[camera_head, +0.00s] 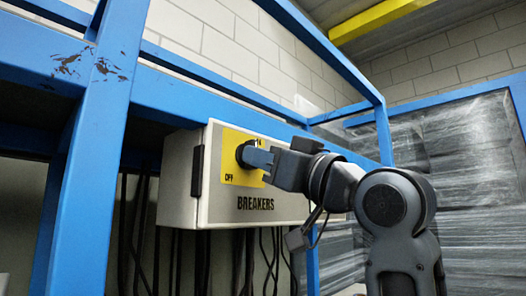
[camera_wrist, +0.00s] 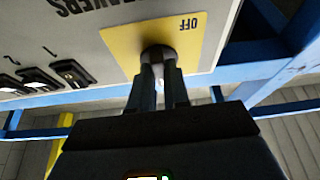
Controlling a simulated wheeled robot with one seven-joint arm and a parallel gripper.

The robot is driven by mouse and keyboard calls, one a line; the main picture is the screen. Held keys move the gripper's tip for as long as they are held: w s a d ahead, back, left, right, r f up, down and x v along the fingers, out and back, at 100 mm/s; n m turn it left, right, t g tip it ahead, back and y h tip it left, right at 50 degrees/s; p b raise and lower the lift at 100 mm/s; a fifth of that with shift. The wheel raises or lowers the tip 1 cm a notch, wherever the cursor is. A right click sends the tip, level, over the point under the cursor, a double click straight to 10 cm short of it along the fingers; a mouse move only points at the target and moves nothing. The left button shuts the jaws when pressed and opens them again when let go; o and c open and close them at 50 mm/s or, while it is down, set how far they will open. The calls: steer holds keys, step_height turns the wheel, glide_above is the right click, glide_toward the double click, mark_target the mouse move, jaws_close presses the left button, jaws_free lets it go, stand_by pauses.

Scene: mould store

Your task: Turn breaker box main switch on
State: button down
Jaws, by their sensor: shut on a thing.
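The grey breaker box (camera_head: 222,204), marked BREAKERS, hangs on the blue frame in the head view. Its dark round main switch (camera_head: 242,151) sits on a yellow plate (camera_head: 240,177) with OFF at lower left; a label at the upper right is mostly hidden. My gripper (camera_head: 258,158) reaches in from the right and is shut on the main switch. In the wrist view, upside down, both fingers of my gripper (camera_wrist: 158,72) close around the switch (camera_wrist: 158,52), below the OFF label. The fingers cover the switch, so I cannot tell which way it points.
Several small numbered breaker switches (camera_wrist: 72,73) sit beside the yellow plate in the wrist view. Blue posts (camera_head: 95,150) and beams surround the box. Black cables (camera_head: 205,262) hang below it. Plastic-wrapped goods (camera_head: 465,160) stand at the right.

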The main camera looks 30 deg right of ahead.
steer(key=shift+f+m, duration=0.1)
steer(key=shift+m, duration=0.3)
steer(key=c, duration=1.1)
jaws_free()
steer(key=b+v, duration=0.1)
steer(key=v, duration=0.6)
steer(key=shift+s+b, duration=0.3)
steer(key=shift+s, duration=0.1)
steer(key=shift+f, duration=0.15)
